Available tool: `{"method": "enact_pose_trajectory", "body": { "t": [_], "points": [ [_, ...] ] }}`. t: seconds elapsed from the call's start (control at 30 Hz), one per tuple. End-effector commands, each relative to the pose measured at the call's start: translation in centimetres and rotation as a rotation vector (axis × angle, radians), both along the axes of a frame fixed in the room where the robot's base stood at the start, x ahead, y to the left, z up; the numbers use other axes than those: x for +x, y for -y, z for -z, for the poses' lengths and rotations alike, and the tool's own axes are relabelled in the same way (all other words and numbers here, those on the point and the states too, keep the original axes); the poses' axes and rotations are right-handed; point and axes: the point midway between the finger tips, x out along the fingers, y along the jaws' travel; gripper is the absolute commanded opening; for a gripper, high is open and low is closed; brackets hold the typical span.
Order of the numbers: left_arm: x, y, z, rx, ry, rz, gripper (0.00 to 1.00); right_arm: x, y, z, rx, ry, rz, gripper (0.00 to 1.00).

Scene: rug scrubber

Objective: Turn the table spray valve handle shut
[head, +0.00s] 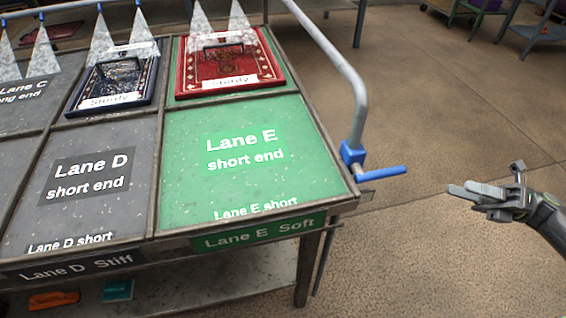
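The blue valve handle (382,173) sticks out to the right from a blue valve body (352,153) at the lower end of the grey spray pipe (345,70), by the table's right corner. White spray cones (228,22) fall from the pipe's nozzles onto the rugs. My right gripper (458,190) is in the air to the right of the handle, apart from it, with its fingers pointing left toward it. I see the fingers nearly side-on, so their gap is unclear. Nothing shows in them. My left gripper is out of view.
The table has a green Lane E panel (300,165) and a grey Lane D panel (130,205). A red rug (270,70) and a dark blue rug (145,90) lie at the back. A lower shelf (215,285) holds small items. The floor (440,110) on the right is open.

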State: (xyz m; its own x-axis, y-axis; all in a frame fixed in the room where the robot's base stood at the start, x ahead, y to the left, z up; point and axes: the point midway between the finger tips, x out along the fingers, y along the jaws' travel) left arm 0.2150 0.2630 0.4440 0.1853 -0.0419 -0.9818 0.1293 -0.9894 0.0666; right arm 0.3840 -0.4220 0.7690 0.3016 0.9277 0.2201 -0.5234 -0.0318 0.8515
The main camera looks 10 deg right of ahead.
Motion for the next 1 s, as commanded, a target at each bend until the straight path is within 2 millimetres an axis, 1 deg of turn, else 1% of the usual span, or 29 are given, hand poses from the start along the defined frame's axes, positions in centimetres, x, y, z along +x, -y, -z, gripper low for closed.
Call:
{"method": "enact_pose_trajectory", "body": {
  "t": [0.03,0.13,0.27,0.33,0.8,1.0],
  "points": [
    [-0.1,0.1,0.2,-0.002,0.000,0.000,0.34,-0.4,-0.2,0.2,-0.013,0.019,-0.028,0.37],
    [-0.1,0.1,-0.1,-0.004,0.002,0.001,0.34,-0.7,-0.6,-0.2,-0.021,0.037,-0.054,0.37],
    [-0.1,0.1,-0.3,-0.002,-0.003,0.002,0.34,-0.5,-1.7,-0.6,-0.020,0.039,-0.058,0.37],
    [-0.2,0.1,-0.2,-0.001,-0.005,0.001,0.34,-0.2,-2.8,-0.9,-0.020,0.039,-0.058,0.37],
    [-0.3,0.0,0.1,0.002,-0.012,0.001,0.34,2.3,-12.4,-3.0,-0.016,0.041,-0.055,0.37],
    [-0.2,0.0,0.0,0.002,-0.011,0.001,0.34,3.1,-15.4,-3.6,-0.017,0.039,-0.054,0.37]
  ]
}}
